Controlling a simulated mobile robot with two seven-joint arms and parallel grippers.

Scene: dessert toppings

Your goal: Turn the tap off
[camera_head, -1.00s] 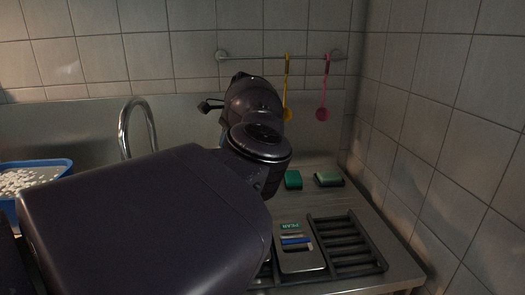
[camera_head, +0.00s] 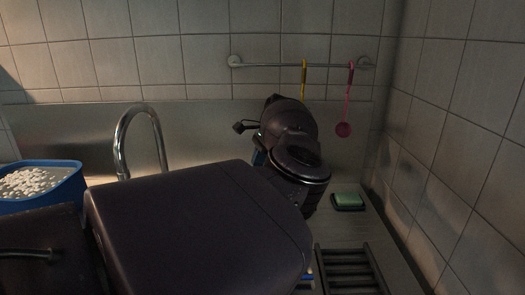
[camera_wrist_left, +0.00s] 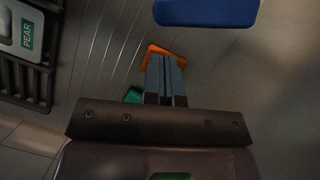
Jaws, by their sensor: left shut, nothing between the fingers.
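The tap shows in the head view as a curved chrome spout (camera_head: 122,145) in front of the back wall panel. Its base is hidden behind my left arm, and I cannot make out its handle. My left gripper (camera_wrist_left: 165,60) shows in the wrist view, with its two grey-blue fingers shut together and nothing between them. In the head view its fingers are hidden behind my arm, to the right of the spout. An orange item (camera_wrist_left: 153,49) lies behind the fingertips in the wrist view; I cannot tell whether they touch it. My right gripper is not in view.
A blue tray (camera_head: 62,192) of white pieces stands at the left. A green sponge (camera_head: 347,199) and a black rack (camera_head: 348,270) are at the right. A wall rail (camera_head: 275,65) holds yellow and pink utensils. A PEAR-labelled container (camera_wrist_left: 22,28) shows in the wrist view.

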